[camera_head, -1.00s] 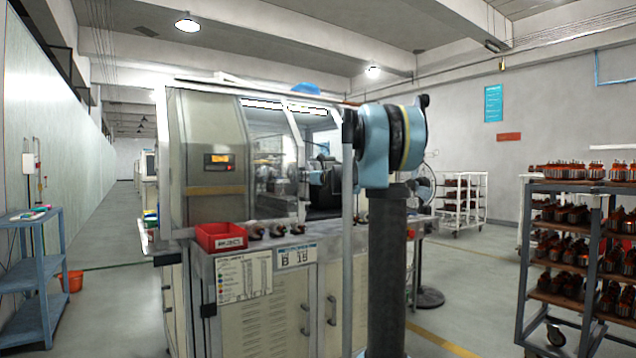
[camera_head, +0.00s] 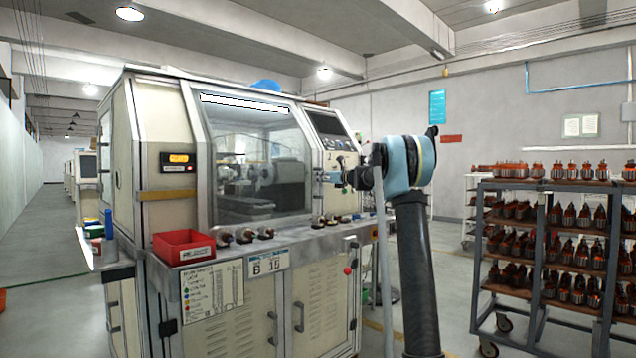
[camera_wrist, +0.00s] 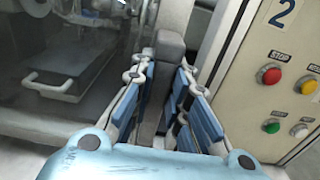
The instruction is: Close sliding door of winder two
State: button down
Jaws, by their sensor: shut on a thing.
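The winder (camera_head: 165,130) stands in the middle of the head view, with its sliding door (camera_head: 240,165) of glass in a light frame. The glass spans the front from the left cabinet to near the right control panel. My gripper (camera_head: 338,178) is at the door's right edge. In the wrist view my gripper (camera_wrist: 160,75) is shut on the grey upright door handle (camera_wrist: 170,50), with blue finger pads on both sides. A narrow dark strip shows between handle and panel; I cannot tell whether the door is flush. A "2" plate (camera_wrist: 284,14) marks the panel.
Red, yellow, green and white buttons (camera_wrist: 271,75) sit on the panel just right of my gripper. A red bin (camera_head: 184,247) and small parts stand on the front ledge. A rack of armatures (camera_head: 548,250) stands at right. The left aisle is clear.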

jog(key=w+d, duration=0.4)
jog(key=d, duration=0.1)
jog(key=shift+w+d, duration=0.15)
jog(key=shift+w, duration=0.25)
jog(key=c, duration=1.5)
grip_release()
jog(key=shift+w+d, duration=0.15)
jog(key=shift+s, duration=0.2)
jog(key=v, duration=1.1)
jog(key=shift+s+d, duration=0.2)
